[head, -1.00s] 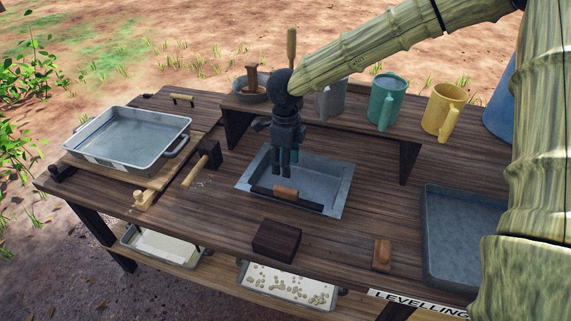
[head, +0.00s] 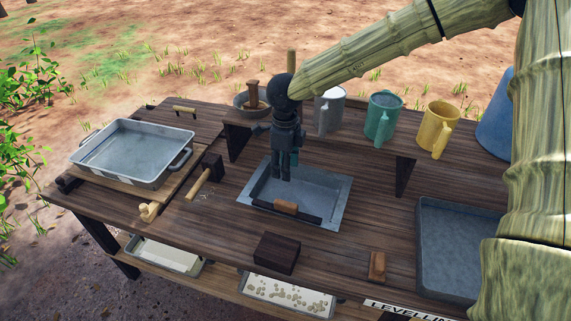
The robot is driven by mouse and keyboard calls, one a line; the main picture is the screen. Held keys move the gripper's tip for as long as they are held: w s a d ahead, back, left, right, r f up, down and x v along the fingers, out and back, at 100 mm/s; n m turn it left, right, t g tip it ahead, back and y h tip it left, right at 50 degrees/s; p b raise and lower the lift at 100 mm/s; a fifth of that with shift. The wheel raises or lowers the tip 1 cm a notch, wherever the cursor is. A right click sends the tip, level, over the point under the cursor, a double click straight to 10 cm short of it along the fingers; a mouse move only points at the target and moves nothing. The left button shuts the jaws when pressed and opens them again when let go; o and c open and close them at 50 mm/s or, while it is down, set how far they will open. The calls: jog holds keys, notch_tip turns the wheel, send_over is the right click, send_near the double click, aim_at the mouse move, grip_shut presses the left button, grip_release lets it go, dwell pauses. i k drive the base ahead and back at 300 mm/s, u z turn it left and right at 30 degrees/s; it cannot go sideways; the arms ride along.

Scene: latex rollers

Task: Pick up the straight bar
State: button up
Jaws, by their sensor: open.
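The straight bar appears to be the dark, long bar (head: 260,198) with a light wooden grip (head: 286,207) at its middle. It lies along the front rim of a shallow grey metal tray (head: 343,191) set in the table. My gripper (head: 284,179) points straight down over the tray, behind the bar in the picture. Its fingers look close together, and nothing shows between them. It is apart from the bar; its exact height is hard to tell.
A raised shelf (head: 355,137) with grey, green (head: 384,118) and yellow (head: 437,130) jugs stands behind. A dark block (head: 277,253), small wooden block (head: 377,266) and grey tray (head: 445,235) are in front and right.

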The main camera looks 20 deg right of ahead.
aim_at(283, 207)
jog(key=k, duration=1)
